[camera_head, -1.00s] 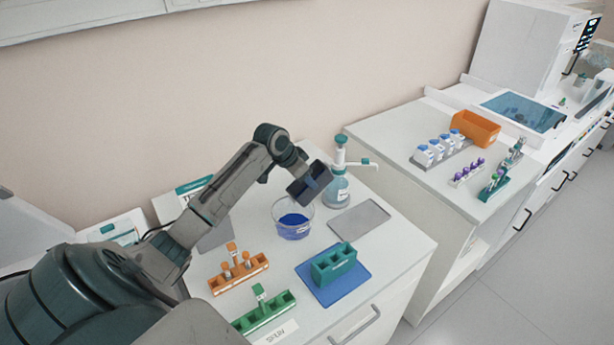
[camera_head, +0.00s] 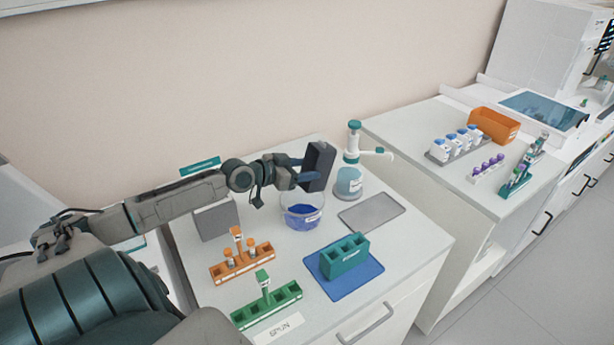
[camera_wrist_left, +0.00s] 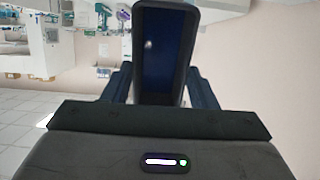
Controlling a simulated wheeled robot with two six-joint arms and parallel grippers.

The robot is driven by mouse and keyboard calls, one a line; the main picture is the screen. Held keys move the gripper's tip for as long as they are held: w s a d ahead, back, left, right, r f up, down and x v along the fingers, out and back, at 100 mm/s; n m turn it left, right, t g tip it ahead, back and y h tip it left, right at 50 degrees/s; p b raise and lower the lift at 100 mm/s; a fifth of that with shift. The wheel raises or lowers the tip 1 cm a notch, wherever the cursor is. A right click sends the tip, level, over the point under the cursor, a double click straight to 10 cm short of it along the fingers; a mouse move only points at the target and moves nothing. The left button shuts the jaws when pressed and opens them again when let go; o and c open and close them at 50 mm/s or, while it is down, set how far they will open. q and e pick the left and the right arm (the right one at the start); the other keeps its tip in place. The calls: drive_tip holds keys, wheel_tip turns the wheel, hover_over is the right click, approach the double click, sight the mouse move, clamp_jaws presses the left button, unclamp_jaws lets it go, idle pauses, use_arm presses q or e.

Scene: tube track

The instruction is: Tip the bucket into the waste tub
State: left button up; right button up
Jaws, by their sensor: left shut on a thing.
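The bucket (camera_head: 318,166) is a dark, narrow box. My left gripper (camera_head: 300,173) is shut on it and holds it in the air above the back edge of the tub, its long side close to vertical. In the left wrist view the bucket (camera_wrist_left: 164,55) stands between the fingers, showing a dark rim around a deep blue face with a small pale spot. The waste tub (camera_head: 302,212) is a clear round bowl on the counter with blue matter in its bottom and a label on its front. My right gripper is not in view.
A pump bottle (camera_head: 349,178) stands just right of the bucket. A grey tray (camera_head: 371,213), a teal rack (camera_head: 343,256) on a blue mat, an orange rack (camera_head: 242,262) and a green rack (camera_head: 266,306) share the counter. A grey panel (camera_head: 215,220) stands left of the tub.

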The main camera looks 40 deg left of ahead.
use_arm(q)
drive_tip(key=t+b, duration=0.1)
drive_tip(key=b, duration=0.2)
drive_tip(key=s+t+h+b, duration=0.1)
drive_tip(key=t+b, duration=0.1)
drive_tip(key=b, duration=0.1)
drive_tip(key=s+f+t+b, duration=0.1)
drive_tip(key=b, duration=0.2)
drive_tip(key=shift+s+a+f+t, duration=0.1)
drive_tip(key=shift+s+a+t, duration=0.15)
drive_tip(key=shift+a+t, duration=0.15)
idle(0.5)
